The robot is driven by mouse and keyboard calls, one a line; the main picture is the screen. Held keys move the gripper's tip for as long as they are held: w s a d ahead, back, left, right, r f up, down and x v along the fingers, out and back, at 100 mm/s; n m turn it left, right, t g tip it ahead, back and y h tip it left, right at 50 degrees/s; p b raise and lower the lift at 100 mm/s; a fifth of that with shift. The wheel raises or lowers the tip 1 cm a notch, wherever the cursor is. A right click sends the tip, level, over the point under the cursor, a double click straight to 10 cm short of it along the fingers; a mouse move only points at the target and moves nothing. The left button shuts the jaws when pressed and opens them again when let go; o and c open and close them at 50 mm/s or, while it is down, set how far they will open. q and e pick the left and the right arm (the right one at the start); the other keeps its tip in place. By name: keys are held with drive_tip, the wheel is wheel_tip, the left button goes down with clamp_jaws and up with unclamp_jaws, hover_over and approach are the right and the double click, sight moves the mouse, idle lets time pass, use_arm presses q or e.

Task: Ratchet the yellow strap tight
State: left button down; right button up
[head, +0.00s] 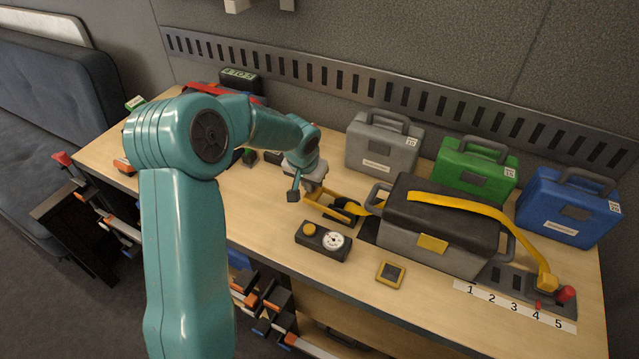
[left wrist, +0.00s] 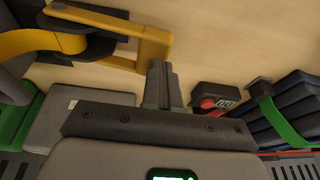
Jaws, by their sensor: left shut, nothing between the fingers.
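The yellow strap (head: 470,207) runs over the dark lid of a grey case (head: 425,245), down to a yellow end fitting (head: 547,282) at the right. At the case's left side the strap meets a ratchet with a yellow frame-like handle (head: 322,208), lying low over the bench. In the left wrist view the handle (left wrist: 152,48) and the strap (left wrist: 40,42) at the dark ratchet drum show at upper left. My left gripper (head: 294,194) is shut and empty, just left of the handle's free end. Its fingertips (left wrist: 158,68) appear close to the handle's end; contact is unclear.
Grey (head: 382,147), green (head: 475,168) and blue (head: 569,206) cases stand behind. A red knob (head: 566,293) is beside the number strip (head: 514,305) at right.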

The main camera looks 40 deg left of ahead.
use_arm(q)
drive_tip(key=shift+a+f+b, duration=0.15)
drive_tip(key=shift+f+b, duration=0.25)
drive_tip(key=shift+f, duration=0.2)
drive_tip(key=shift+s, duration=0.1)
use_arm(e)
drive_tip(key=shift+f, duration=0.85)
use_arm(q)
drive_tip(key=shift+r, duration=0.1)
use_arm(e)
drive_tip(key=shift+d, duration=0.1)
use_arm(q)
drive_tip(key=shift+r+p, duration=0.35)
drive_tip(key=shift+p, duration=0.1)
drive_tip(key=r+p, duration=0.2)
drive_tip(key=r, duration=0.1)
drive_tip(key=shift+w+r, duration=0.2)
drive_tip(key=shift+r, duration=0.1)
drive_tip(key=s+a+r, duration=0.1)
drive_tip(key=s+r, duration=0.2)
drive_tip(key=r, duration=0.6)
drive_tip(key=shift+s+b, duration=0.3)
drive_tip(key=shift+b, duration=0.1)
use_arm(e)
drive_tip(key=shift+r, duration=0.95)
use_arm(q)
drive_tip(key=shift+a, duration=0.1)
